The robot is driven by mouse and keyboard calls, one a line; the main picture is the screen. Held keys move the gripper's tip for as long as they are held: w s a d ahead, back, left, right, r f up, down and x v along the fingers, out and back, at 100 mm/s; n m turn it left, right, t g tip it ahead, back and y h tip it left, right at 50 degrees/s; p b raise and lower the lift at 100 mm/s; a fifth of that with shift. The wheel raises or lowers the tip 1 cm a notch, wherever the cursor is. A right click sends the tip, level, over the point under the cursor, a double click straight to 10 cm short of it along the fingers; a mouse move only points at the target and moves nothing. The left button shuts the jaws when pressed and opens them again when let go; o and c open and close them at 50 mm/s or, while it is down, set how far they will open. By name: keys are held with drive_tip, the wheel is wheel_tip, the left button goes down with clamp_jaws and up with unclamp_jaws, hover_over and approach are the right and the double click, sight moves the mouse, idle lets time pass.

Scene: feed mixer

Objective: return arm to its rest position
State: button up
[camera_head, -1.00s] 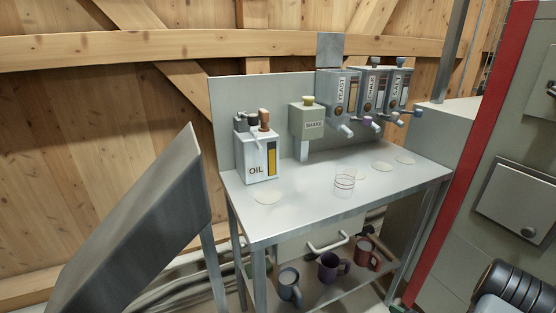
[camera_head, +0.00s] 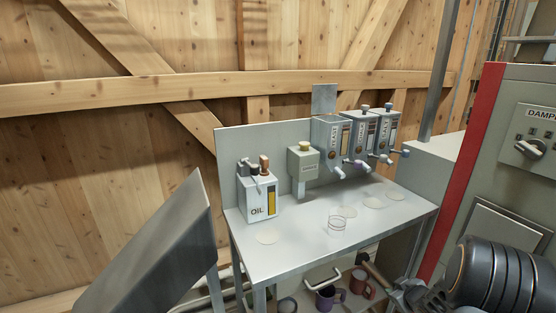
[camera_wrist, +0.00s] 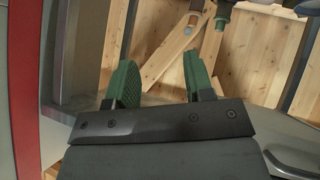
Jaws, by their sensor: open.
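My gripper (camera_wrist: 160,78) shows in the wrist view with its two green-padded fingers spread apart and nothing between them. My arm, with black ribbed joints, enters the head view at the lower right, in front of the grey cabinet. Part of the arm's end shows at the bottom edge there, but its fingers are hard to make out. Behind the fingers in the wrist view are timber wall boards and the red edge of a cabinet. No contact between the gripper and anything is visible.
A metal bench (camera_head: 290,262) carries an oil dispenser (camera_head: 258,196), a greenish dispenser (camera_head: 302,165), a clear beaker (camera_head: 337,226) and several wall-side dispensers (camera_head: 333,140). Mugs (camera_head: 327,298) stand on its lower shelf. A grey cabinet (camera_head: 510,85) with a red edge stands right.

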drive_tip(key=s+a+r+m+g+h+p, duration=0.1)
drive_tip(key=s+a+r+p, duration=0.2)
drive_tip(key=r, duration=0.6)
drive_tip(key=s+a+r+m+g+h+p, duration=0.1)
drive_tip(key=a+r+m+p, duration=0.15)
drive_tip(key=r+p, duration=0.45)
drive_tip(key=s+a+r+m+g+h+p, duration=0.1)
drive_tip(key=s+a+r+p, duration=0.15)
drive_tip(key=r, duration=0.85)
drive_tip(key=s+a+r+g+y+p, duration=0.3)
drive_tip(key=s+a+r+p, duration=0.3)
drive_tip(key=s+a+r, duration=0.5)
drive_tip(key=shift+s+a+r+m+p, duration=0.35)
drive_tip(key=shift+s+a+r+m, duration=0.1)
drive_tip(key=shift+s+a, duration=0.55)
drive_tip(key=shift+w, duration=0.15)
